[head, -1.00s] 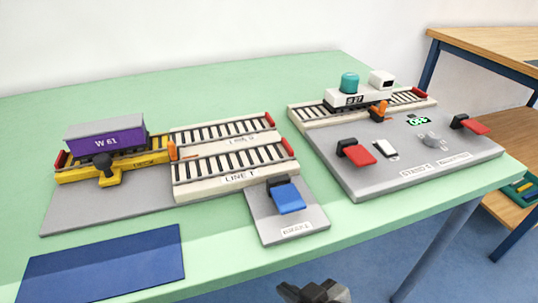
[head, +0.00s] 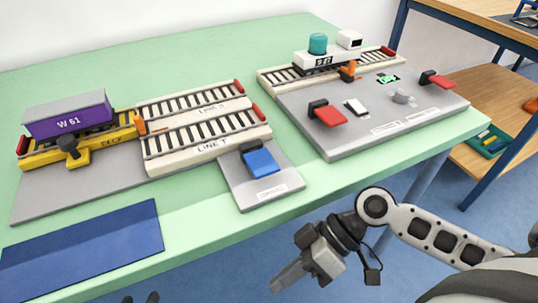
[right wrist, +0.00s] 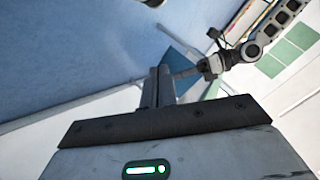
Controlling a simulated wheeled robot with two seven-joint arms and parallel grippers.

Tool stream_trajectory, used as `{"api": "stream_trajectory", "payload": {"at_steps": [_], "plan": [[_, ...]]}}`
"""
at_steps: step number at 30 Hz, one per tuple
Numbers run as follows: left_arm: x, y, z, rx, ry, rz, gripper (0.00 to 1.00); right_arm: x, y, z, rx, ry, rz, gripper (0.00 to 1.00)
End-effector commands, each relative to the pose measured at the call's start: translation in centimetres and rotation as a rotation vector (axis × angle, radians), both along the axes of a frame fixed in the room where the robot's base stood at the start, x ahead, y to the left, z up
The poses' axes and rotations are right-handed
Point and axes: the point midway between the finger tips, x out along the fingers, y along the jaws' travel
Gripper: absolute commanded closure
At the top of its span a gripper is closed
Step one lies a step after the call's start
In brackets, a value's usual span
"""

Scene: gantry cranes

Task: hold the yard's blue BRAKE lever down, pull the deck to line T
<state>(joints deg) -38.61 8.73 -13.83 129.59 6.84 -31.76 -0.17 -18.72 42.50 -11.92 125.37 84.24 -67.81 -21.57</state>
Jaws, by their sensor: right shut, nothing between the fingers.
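The blue BRAKE lever (head: 262,163) slopes forward from a black block on a small grey plate (head: 268,190); no gripper touches it. The yellow deck (head: 100,144) carries a purple wagon marked W 61 (head: 67,122) and has a dark knob on a yellow arm (head: 70,147) at its front. Its right end meets the track block near the border between the upper line and line T (head: 205,147); exact alignment is unclear. My right gripper (head: 277,283) is shut and empty, off the table's front edge, also shown in the right wrist view (right wrist: 157,72). Only my left gripper's separated tips (head: 140,298) show at the bottom edge.
A grey station panel (head: 345,145) with red levers (head: 328,114), a white switch and a small display stands at right, with a white locomotive (head: 325,60) behind. A dark blue mat (head: 85,245) lies front left. A wooden shelf table (head: 515,105) stands beyond.

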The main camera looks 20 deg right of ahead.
Motion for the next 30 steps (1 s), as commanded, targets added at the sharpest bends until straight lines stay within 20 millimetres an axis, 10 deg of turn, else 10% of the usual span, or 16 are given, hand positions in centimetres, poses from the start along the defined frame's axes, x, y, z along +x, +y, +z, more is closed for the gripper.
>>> {"api": "stream_trajectory", "payload": {"at_steps": [9, 20, 30], "plan": [[0.0, 0.0, 0.0, 0.0, 0.0, 0.0, 0.64, -2.4, -4.4, 8.3, -0.013, -0.037, 0.305, 1.0], [0.0, 0.0, 0.0, 0.0, 0.0, 0.0, 0.64, 3.8, -6.6, 14.5, -0.068, -0.269, 0.43, 1.0], [0.0, 0.0, 0.0, 0.0, 0.0, 0.0, 0.64, 9.8, -8.6, 24.2, -0.126, -0.543, 0.497, 1.0]]}}
